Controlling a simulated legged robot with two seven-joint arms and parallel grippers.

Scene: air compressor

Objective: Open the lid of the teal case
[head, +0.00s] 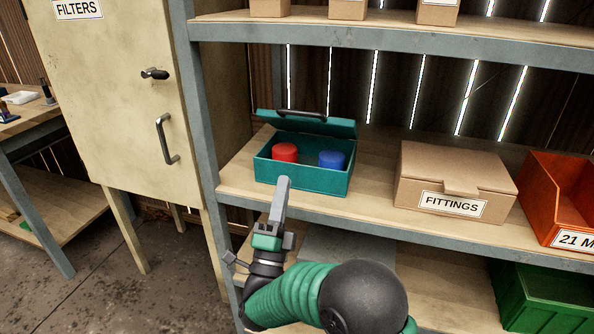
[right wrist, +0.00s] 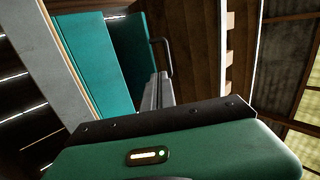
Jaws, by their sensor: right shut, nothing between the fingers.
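The teal case (head: 318,179) sits on the middle shelf. Its lid (head: 315,123) stands raised and tilted back at the rear, with a dark handle (head: 302,114) on it. A red round object (head: 285,152) and a blue round object (head: 331,159) show inside. My right gripper (head: 284,182) is shut and empty, just in front of the case's front wall; I cannot tell if it touches. In the right wrist view the case (right wrist: 95,60) and its raised lid (right wrist: 132,55) show beyond the shut fingers (right wrist: 158,90). My left gripper is not in view.
A cardboard FITTINGS box (head: 455,180) stands right of the case, with an orange bin (head: 560,195) farther right. The upper shelf (head: 400,36) runs above. A grey post (head: 203,120) and a cream FILTERS cabinet (head: 110,100) are at the left. A green bin (head: 545,300) sits below.

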